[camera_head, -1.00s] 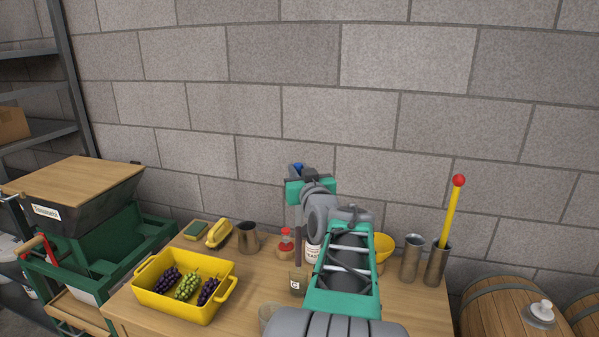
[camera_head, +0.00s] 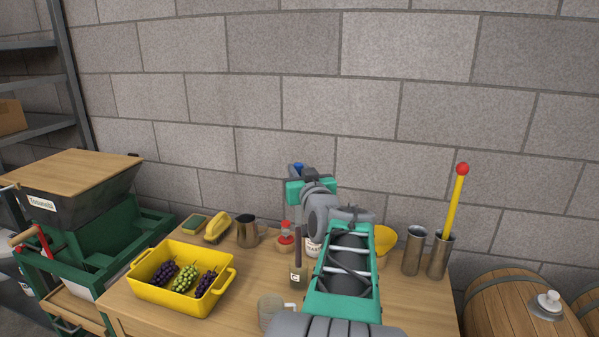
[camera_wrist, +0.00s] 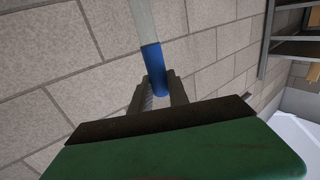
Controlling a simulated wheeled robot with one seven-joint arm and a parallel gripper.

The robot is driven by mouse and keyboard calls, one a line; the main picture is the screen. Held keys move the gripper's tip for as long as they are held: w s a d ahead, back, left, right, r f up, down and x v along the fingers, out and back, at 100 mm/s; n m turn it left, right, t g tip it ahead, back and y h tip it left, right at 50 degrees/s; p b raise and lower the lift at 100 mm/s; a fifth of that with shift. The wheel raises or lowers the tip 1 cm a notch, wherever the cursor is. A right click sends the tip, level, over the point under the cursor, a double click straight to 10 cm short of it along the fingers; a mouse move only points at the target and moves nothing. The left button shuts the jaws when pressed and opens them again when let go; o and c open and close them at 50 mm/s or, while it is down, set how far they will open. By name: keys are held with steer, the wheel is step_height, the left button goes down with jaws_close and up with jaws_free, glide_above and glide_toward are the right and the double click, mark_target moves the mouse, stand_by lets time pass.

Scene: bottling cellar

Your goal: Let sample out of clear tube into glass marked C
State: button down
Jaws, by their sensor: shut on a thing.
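My gripper (camera_head: 298,176) is shut on the blue end of the clear tube (camera_wrist: 153,65), which shows blue between the fingers in the wrist view and pale beyond them. In the head view the tube hangs upright below the gripper, and its lower part (camera_head: 298,245) looks dark, as if filled. The glass marked C (camera_head: 296,279) stands on the table directly under the tube in the picture. The tube's lower end appears at the glass's rim; I cannot tell whether it is inside or just above.
A clear mug (camera_head: 269,308) stands in front of the glass. A labelled bottle (camera_head: 313,250) and a red-topped item (camera_head: 286,232) are close behind. A yellow grape crate (camera_head: 181,305) is left; metal cylinders (camera_head: 413,252) and a yellow bowl (camera_head: 385,240) are right.

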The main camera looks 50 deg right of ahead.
steer(key=shift+f+b, duration=1.65)
steer(key=shift+b, duration=0.65)
steer(key=shift+f+b, duration=0.55)
steer(key=shift+b, duration=0.05)
stand_by(4.0)
